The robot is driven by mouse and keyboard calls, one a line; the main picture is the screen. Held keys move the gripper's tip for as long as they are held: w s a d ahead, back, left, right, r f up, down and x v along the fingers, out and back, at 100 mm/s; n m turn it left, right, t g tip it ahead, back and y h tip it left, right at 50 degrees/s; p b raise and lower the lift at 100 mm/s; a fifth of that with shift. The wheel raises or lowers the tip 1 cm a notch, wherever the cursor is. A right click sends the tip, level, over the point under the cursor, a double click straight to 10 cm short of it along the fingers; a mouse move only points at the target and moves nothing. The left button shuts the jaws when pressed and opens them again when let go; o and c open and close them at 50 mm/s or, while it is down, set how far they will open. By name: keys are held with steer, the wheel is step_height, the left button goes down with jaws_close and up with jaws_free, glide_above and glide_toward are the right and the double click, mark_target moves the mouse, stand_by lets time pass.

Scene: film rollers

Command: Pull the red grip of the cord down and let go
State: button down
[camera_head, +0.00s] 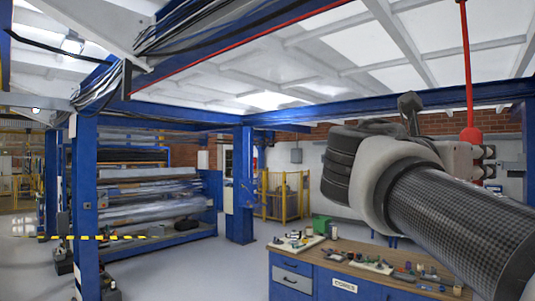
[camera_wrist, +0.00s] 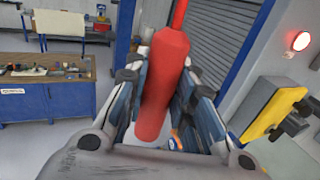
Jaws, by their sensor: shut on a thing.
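The red grip (camera_wrist: 159,95) hangs at the end of a red cord (camera_wrist: 180,14) in the wrist view, slightly tilted. My gripper (camera_wrist: 164,105) has its two fingers on either side of the grip and is shut on it. In the head view the red cord (camera_head: 466,60) comes down from the top edge at the right. The red grip (camera_head: 470,135) shows there only in part, behind my arm. My gripper's fingers are largely hidden by my wrist in that view.
A wooden-topped blue bench (camera_head: 345,262) with small tools stands below my arm. A machine with film rollers (camera_head: 140,190) stands at the left among blue posts. A lit red lamp (camera_wrist: 300,41) and a yellow box (camera_wrist: 272,106) are at the right in the wrist view.

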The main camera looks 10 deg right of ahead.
steer(key=shift+f, duration=0.2)
steer(key=c, duration=1.3)
jaws_free()
steer(key=v, duration=1.2)
steer(key=shift+r, duration=0.1)
step_height(320, 180, down, 29)
steer(key=s+m+y+b, duration=0.2)
steer(key=m+y+b, duration=0.4)
steer(key=y, duration=0.2)
steer(key=s+a+f+m+y+b, duration=0.2)
steer(key=s+a+f+m+y, duration=0.1)
steer(key=f, duration=0.6)
steer(key=s+a+f+m+y+b, duration=0.2)
steer(key=a+f+m, duration=0.3)
steer(key=f, duration=0.5)
steer(key=s+a+f+m+y+b, duration=0.3)
steer(key=f+m, duration=0.4)
steer(key=f, duration=0.3)
steer(key=shift+s+a+m+g+y, duration=0.3)
steer(key=shift+s+a+g+y, duration=0.1)
steer(key=shift+s+a+y, duration=0.15)
